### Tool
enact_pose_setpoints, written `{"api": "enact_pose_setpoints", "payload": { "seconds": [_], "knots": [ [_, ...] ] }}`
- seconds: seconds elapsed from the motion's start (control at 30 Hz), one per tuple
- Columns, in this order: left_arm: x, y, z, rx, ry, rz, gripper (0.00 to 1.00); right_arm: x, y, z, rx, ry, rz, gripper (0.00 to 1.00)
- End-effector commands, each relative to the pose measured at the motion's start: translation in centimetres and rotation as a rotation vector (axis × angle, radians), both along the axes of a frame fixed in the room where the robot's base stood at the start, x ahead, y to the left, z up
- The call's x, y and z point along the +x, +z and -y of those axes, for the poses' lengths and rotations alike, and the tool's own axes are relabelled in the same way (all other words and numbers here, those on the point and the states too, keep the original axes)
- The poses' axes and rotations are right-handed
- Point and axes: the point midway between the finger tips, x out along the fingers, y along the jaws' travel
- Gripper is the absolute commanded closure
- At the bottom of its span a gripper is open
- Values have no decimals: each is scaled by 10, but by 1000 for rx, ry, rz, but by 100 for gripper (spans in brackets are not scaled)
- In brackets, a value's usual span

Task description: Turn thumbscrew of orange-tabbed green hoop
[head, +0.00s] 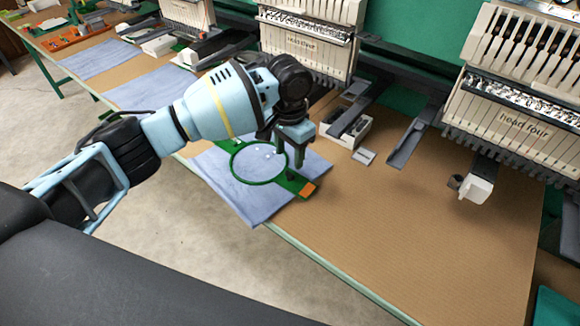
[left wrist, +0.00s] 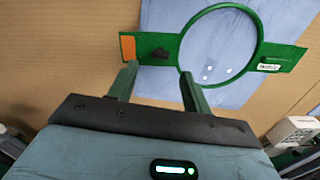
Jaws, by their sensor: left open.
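The green hoop (head: 232,164) lies on a blue-grey cloth (head: 236,196) at the table's front edge. Its orange tab (head: 308,189) is on the right end in the head view and on the left end in the left wrist view (left wrist: 128,47). A dark thumbscrew (left wrist: 160,53) sits on the green strip between the orange tab and the ring. My left gripper (head: 284,167) is over that end of the hoop, pointing down. In the left wrist view its open fingers (left wrist: 158,71) stand on either side of the thumbscrew's line, with nothing between them. My right gripper is out of view.
Embroidery machine heads (head: 515,119) line the back, with a grey arm (head: 408,143) jutting out. A small white box (head: 346,127) and a flat grey piece (head: 363,156) lie behind the hoop. The brown tabletop (head: 430,220) at right is clear.

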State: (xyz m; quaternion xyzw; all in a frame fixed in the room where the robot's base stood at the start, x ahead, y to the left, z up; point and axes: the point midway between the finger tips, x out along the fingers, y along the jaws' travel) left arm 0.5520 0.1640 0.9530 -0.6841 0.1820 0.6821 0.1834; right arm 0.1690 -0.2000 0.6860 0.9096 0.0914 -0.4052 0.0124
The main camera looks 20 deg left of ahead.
Motion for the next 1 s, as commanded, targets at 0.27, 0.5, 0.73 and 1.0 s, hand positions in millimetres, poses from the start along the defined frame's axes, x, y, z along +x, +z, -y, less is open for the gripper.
{"api": "enact_pose_setpoints", "payload": {
  "seconds": [0.27,0.5,0.73,1.0],
  "knots": [
    [-1,-45,-1,2,0,-5,51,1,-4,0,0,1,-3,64],
    [0,-63,0,0,0,-2,51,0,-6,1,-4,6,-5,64],
    [0,-65,0,0,0,-1,51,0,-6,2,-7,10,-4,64],
    [0,-64,0,0,0,-1,77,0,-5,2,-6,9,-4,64]
  ]
}}
